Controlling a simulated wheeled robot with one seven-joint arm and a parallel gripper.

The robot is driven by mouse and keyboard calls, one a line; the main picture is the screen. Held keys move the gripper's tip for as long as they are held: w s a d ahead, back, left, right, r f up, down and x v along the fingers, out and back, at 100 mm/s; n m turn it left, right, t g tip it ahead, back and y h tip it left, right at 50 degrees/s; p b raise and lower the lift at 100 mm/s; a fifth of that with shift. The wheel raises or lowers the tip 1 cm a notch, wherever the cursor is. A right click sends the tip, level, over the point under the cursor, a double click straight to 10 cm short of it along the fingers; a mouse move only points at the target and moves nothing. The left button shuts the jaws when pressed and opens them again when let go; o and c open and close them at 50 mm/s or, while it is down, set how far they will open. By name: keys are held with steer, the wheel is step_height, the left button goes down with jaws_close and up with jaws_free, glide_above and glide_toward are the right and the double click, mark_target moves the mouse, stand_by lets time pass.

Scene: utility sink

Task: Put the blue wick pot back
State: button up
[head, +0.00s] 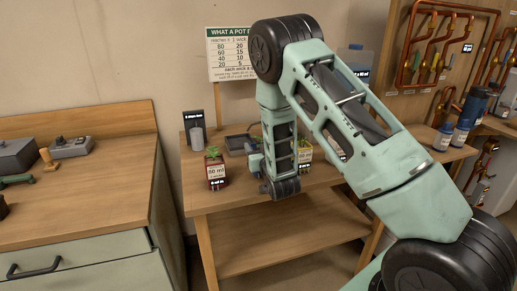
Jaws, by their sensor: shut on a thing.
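My arm reaches down over the wooden bench, and my gripper (264,184) is low at the bench's front edge, mostly hidden by my own wrist. A small blue thing (256,161), which looks like the blue wick pot, shows just left of my wrist at the gripper. Most of it is hidden, and I cannot tell whether it touches the bench. A red pot (215,173) with a green plant and a white label stands to its left. A yellow pot (304,153) with a plant stands to its right, partly behind my arm.
A dark tray (236,143) lies behind the pots. Blue-labelled bottles (442,137) stand at the right. A wooden cabinet (90,190) is at the left, across a gap.

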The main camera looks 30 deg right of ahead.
steer(key=o, duration=1.2)
steer(key=shift+r+p, duration=0.35)
steer(key=shift+p, duration=0.2)
steer(key=v, duration=1.2)
steer(key=s+a+n+g+y, duration=0.25)
steer(key=a+g+y, duration=0.2)
steer(key=a, duration=0.65)
steer(key=s+a+n+g+y, duration=0.25)
steer(key=a+g, duration=0.25)
steer(key=a, duration=0.6)
steer(key=s+a+r+n+g, duration=0.1)
steer(key=s+r+n+g, duration=0.1)
steer(key=s, duration=0.5)
steer(key=s+a+r+n+g+h, duration=0.1)
steer(key=s+r+n+g, duration=0.1)
steer(key=s, duration=0.6)
steer(key=s+a+r+n+g, duration=0.1)
steer(key=s+r+g, duration=0.2)
steer(key=s, duration=0.4)
steer(key=shift+s+a+r+n+g, duration=0.2)
steer(key=shift+s+r+n+g, duration=0.05)
steer(key=shift+s+n+g, duration=0.2)
